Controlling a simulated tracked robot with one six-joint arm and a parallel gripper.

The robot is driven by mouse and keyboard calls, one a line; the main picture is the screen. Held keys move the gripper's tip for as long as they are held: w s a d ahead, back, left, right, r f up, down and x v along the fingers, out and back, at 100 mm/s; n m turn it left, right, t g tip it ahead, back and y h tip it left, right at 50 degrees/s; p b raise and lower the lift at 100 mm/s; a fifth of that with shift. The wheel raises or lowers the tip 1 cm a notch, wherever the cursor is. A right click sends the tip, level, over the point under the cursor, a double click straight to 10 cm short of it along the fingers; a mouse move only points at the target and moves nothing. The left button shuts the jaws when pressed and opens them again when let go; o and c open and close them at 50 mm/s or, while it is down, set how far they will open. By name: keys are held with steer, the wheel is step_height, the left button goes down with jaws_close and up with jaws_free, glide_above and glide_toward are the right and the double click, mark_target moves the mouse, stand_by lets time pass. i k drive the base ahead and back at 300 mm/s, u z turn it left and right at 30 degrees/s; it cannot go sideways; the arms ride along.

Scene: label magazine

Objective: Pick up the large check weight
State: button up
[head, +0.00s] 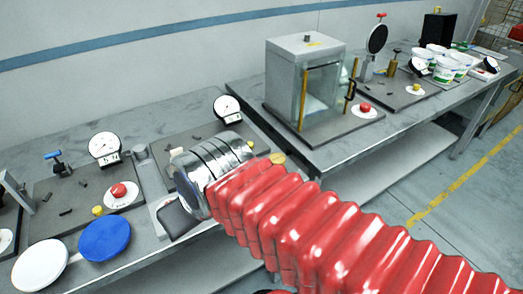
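I cannot pick out the large check weight for certain. A short grey metal cylinder (140,151) stands on the near bench beside a round dial, and I cannot tell if it is a weight. My arm, in a red ribbed sleeve, reaches in from the lower right to the near bench. It ends in silver rings over a dark plate. A dark flat piece (178,218) shows just below the rings, and I cannot tell if it belongs to my gripper. The fingertips are not clearly visible, and anything behind the rings is hidden.
The near bench (55,150) carries dial gauges (104,148), a red button (118,191), and white (40,264) and blue (105,240) discs. A glass-fronted cabinet (305,85) stands on the far bench (385,130), with white tubs (447,67) farther back. Open floor lies right.

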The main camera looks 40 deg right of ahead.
mark_target(276, 159)
steer(key=z, duration=1.35)
